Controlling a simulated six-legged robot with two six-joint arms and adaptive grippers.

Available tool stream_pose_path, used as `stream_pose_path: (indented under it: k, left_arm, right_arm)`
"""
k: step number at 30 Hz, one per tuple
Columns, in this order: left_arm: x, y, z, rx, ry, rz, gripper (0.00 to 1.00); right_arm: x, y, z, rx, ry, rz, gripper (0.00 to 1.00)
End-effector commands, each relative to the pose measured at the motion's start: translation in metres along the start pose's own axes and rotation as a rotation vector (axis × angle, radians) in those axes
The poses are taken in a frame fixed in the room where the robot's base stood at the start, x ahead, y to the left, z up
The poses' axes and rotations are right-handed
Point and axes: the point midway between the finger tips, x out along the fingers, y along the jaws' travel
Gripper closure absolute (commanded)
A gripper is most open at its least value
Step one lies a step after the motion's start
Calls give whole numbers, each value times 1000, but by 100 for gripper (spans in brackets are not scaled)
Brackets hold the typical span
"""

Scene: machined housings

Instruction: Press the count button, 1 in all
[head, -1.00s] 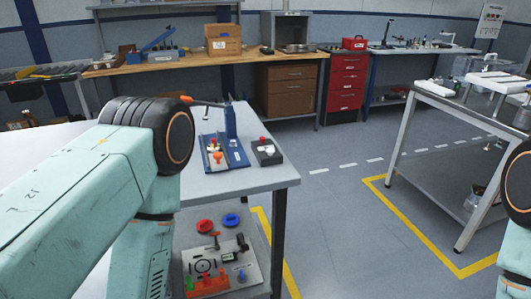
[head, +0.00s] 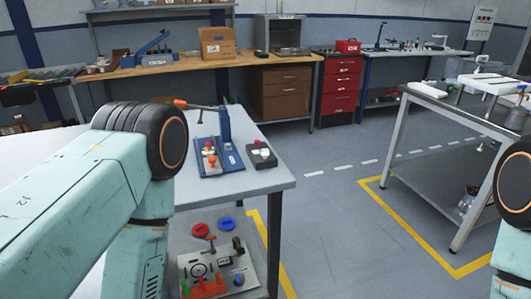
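A small dark box (head: 261,155) with a red button (head: 257,143) and a pale part on top stands near the right edge of the grey bench; I cannot read any label on it. Beside it on the left is a blue fixture (head: 232,158) with an upright post, a lever with an orange tip, and red and orange parts. My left arm fills the left of the head view, and its gripper is not seen. Only part of my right arm shows at the right edge; its gripper is out of view.
The bench's lower shelf holds a grey panel (head: 247,272), a red disc (head: 200,230) and a blue disc (head: 227,223). A grey table (head: 440,98) stands at the right inside yellow floor lines. The floor between is clear. A wooden workbench (head: 180,65) runs along the back.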

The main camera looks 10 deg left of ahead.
Motion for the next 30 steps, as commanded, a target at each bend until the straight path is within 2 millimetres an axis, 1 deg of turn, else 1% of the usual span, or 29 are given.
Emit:
stream_pose_path:
  k: [1, 9, 30]
  left_arm:
    - [0, 0, 0, 0, 0, 0, 78]
    - [0, 0, 0, 0, 0, 0, 100]
    - [0, 0, 0, 0, 0, 0, 100]
  right_arm:
    - [0, 0, 0, 0, 0, 0, 60]
    - [0, 0, 0, 0, 0, 0, 60]
    - [0, 0, 0, 0, 0, 0, 60]
